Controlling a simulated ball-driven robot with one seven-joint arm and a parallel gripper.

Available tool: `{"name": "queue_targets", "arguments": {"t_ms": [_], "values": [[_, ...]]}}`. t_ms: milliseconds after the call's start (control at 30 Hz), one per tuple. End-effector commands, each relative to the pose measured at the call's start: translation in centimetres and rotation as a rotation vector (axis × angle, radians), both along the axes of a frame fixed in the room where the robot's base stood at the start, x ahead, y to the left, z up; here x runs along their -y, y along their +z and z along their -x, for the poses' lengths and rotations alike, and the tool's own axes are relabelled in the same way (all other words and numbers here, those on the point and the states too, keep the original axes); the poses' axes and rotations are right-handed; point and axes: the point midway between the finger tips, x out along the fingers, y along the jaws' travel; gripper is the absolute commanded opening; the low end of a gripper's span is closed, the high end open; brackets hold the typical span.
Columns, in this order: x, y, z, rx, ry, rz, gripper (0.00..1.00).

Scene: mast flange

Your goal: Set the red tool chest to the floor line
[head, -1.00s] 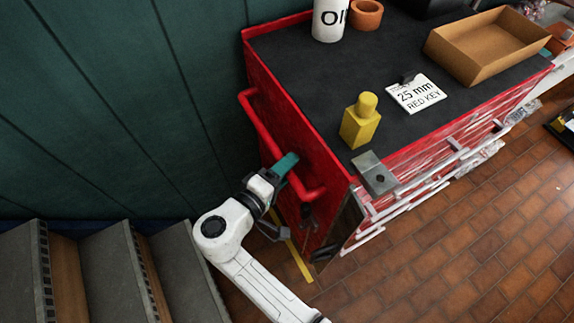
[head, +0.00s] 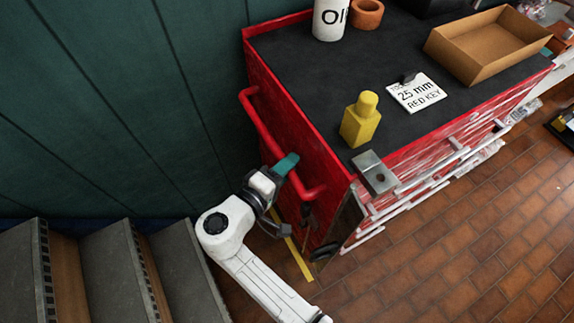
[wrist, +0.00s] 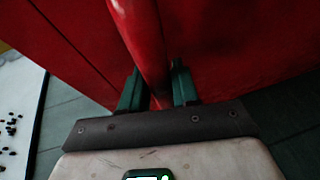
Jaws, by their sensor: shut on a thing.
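The red tool chest (head: 283,113) stands against the green wall, with a dark top and a red tubular handle (head: 259,122) on its near left side. My gripper (head: 287,165) is at the lower part of that handle. In the wrist view my gripper (wrist: 158,90) has its two teal fingers on either side of the red handle (wrist: 143,38), shut on it. A yellow floor line (head: 298,262) shows on the tiles beside the chest's lower near end. Part of the line is hidden behind my arm and the chest.
On the chest top are a yellow bottle (head: 360,126), a white sign card (head: 416,93), a cardboard tray (head: 440,55), a white can (head: 330,22) and an orange ring-shaped thing (head: 367,14). Grey steps (head: 110,265) lie at left. Brown tiled floor (head: 440,265) is open at right.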

Motion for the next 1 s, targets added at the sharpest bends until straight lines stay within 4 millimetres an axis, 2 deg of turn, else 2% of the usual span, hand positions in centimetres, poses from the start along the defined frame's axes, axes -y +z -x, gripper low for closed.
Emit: {"name": "queue_targets", "arguments": {"t_ms": [267, 500, 767, 800, 1000], "values": [[-0.2, -0.2, 0.2, -0.001, 0.002, 0.0, 0.0], [-2.0, -0.2, 1.3, 0.0, 0.008, 0.001, 0.0], [-2.1, -0.2, 1.4, -0.002, 0.011, 0.001, 0.0], [-2.0, -0.2, 1.4, -0.002, 0.01, 0.001, 0.34], [-1.8, -0.1, 1.2, -0.001, 0.004, 0.001, 0.51]]}}
